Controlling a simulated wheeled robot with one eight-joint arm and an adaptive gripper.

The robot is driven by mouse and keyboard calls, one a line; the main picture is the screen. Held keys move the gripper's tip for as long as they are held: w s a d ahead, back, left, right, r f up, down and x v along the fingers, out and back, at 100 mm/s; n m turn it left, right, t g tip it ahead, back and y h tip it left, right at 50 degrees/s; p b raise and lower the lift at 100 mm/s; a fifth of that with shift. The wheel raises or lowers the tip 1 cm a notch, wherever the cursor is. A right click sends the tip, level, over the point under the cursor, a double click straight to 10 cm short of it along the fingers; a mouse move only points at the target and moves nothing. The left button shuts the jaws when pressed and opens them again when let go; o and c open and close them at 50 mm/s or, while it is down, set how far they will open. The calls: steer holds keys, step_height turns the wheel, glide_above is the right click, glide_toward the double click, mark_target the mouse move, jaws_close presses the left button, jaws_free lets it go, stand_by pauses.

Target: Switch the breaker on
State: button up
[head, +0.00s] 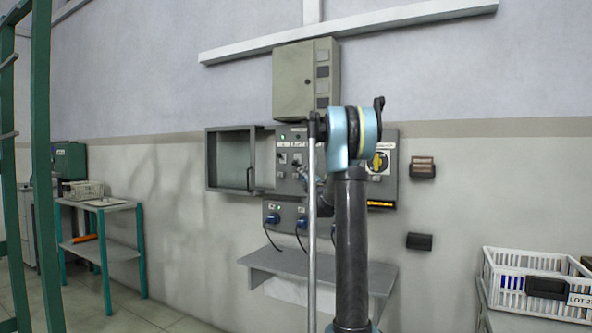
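A grey electrical panel (291,188) is on the wall straight ahead, with small switches and lamps, one of them lit green. A cover or box door with a dark handle (228,160) stands open at its left. A yellow and black rotary switch (377,162) on a white plate is on the right part of the panel. I cannot tell which part is the breaker or how it is set. My arm stands in front of the panel and hides its middle. A dark part of my arm's end shows close to the panel; the fingers cannot be made out.
A closed grey cabinet (293,81) hangs above the panel. Blue plugs with cables (273,218) and a grey shelf (290,262) are below. A white crate (517,292) stands at the right, a green-legged table (122,252) at the left. A green frame (41,165) rises at the near left.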

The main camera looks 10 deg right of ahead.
mark_target(296, 164)
steer(key=x, duration=1)
steer(key=shift+w+a, duration=0.1)
steer(key=shift+w, duration=0.2)
steer(key=shift+c, duration=0.6)
steer(key=shift+r, duration=0.1)
jaws_close()
